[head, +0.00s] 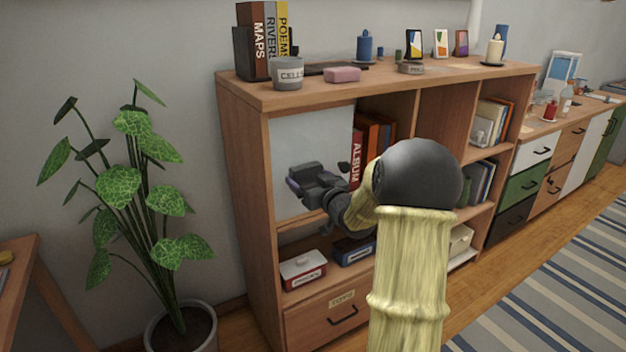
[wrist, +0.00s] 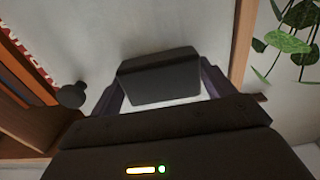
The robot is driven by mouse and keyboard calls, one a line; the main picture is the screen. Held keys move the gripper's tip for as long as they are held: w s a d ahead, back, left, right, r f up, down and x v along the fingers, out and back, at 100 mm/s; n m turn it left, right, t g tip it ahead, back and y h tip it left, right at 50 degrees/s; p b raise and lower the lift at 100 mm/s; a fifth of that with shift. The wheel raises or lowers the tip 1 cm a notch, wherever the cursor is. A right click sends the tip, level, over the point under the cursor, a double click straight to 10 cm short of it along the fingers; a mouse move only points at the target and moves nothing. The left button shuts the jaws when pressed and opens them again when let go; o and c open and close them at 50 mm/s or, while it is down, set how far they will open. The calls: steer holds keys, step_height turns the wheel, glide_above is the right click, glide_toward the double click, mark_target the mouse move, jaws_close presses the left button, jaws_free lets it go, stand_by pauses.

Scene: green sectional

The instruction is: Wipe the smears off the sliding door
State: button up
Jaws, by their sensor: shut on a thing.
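The sliding door (head: 300,135) is a pale grey panel covering the upper left bay of the wooden shelf unit. It also fills much of the wrist view (wrist: 150,30). A dark round knob (wrist: 72,95) sticks out on it and also shows in the head view (head: 343,167). My gripper (head: 303,184) is in front of the door's lower middle. In the wrist view its purple-sided fingers (wrist: 160,88) are shut on a dark grey block (wrist: 158,64). The block is at or close to the door; I cannot tell if it touches. I make out no clear smears; the gripper hides part of the panel.
The shelf unit's left side wall (head: 243,200) borders the door, with a tall potted plant (head: 135,200) beyond. Red and orange books (head: 372,132) stand right of the door. A cup (head: 287,73) and pink bar (head: 342,75) sit on top. Boxes (head: 302,270) lie below.

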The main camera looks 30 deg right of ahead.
steer(key=shift+a, duration=0.1)
steer(key=shift+a+b, duration=0.85)
steer(key=shift+a, duration=1.1)
steer(key=shift+a, duration=0.1)
steer(key=shift+s+f, duration=0.1)
steer(key=s, duration=0.6)
steer(key=shift+d, duration=0.25)
